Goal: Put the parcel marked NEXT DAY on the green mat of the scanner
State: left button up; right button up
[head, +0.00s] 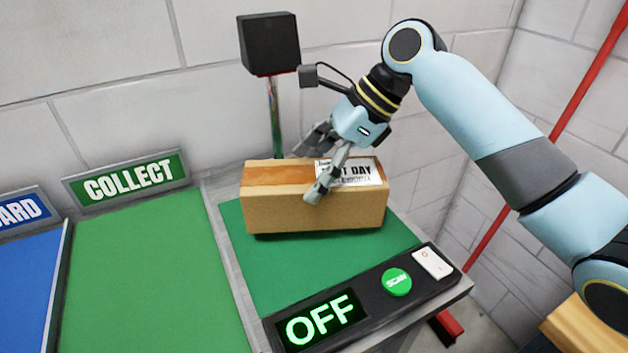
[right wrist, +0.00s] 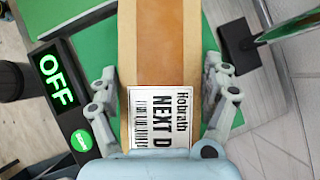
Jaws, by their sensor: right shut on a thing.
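The parcel (head: 290,207) is a brown cardboard box with a tape strip and a white label, partly covered by my gripper in the head view. In the right wrist view the label on the parcel (right wrist: 165,60) reads "NEXT D", the rest cut off. The parcel is at the back of the scanner's green mat (head: 285,265), upright; I cannot tell whether it rests fully on the mat. My right gripper (head: 318,168) is shut on the parcel, one finger on each long side. My left gripper is not in view.
The scanner's front panel has an "OFF" display (head: 320,322), a green SCAN button (head: 397,282) and a white switch (head: 433,263). A black scanner head (head: 269,43) stands on a post behind the parcel. Left are a green COLLECT area (head: 140,280) and a blue area (head: 30,285).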

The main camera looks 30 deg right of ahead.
notch_tip(320, 180, down, 2)
jog(key=shift+f, duration=0.25)
jog(key=o, duration=1.6)
jog(key=shift+f, duration=0.1)
jog(key=v, duration=1.2)
jog(key=shift+p, duration=0.35)
jog(key=shift+s, duration=0.15)
